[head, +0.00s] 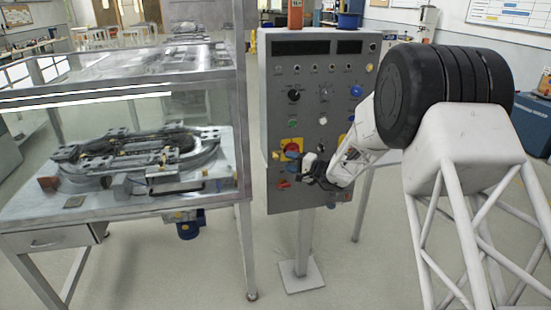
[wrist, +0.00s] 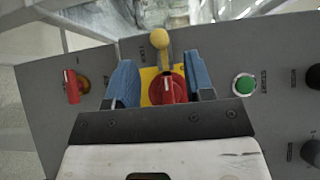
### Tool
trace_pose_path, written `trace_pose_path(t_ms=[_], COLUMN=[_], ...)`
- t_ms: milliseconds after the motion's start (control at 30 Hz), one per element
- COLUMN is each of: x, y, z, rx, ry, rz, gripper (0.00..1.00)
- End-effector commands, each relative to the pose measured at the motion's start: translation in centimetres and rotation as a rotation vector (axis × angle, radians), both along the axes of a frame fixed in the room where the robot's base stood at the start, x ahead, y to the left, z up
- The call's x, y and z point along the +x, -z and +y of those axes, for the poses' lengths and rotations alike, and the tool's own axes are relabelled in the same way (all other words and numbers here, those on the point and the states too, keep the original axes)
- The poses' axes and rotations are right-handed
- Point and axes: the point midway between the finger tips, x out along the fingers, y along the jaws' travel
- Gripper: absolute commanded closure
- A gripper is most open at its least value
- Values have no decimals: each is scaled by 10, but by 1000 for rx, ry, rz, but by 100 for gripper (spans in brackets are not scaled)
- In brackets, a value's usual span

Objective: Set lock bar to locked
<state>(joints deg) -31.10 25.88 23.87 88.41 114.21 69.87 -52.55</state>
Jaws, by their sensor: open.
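My gripper (wrist: 163,84) is open, with its two blue fingers on either side of a red rotary handle (wrist: 168,88) on a yellow plate. I cannot tell whether the fingers touch the handle. The handle also shows on the panel in the head view (head: 291,146), with my gripper (head: 299,160) close to it. A lever with a yellow ball (wrist: 159,40) stands just beyond the handle in the wrist view. A red bar-shaped handle (wrist: 72,86) on an orange-brown base is to the left there.
The grey control panel (head: 312,80) carries several knobs and lamps. A green button (wrist: 243,84) is right of the fingers in the wrist view. A glazed case with an oval track (head: 140,150) stands left of the panel, its metal post close by.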

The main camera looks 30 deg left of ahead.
Motion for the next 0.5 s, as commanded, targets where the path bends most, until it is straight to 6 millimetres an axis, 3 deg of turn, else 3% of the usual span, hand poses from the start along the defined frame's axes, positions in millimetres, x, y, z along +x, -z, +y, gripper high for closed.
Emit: trace_pose_path(t_ms=[500], x=[0], y=[1], z=[57], rx=[0], ry=[-1], rz=[1], gripper=[52])
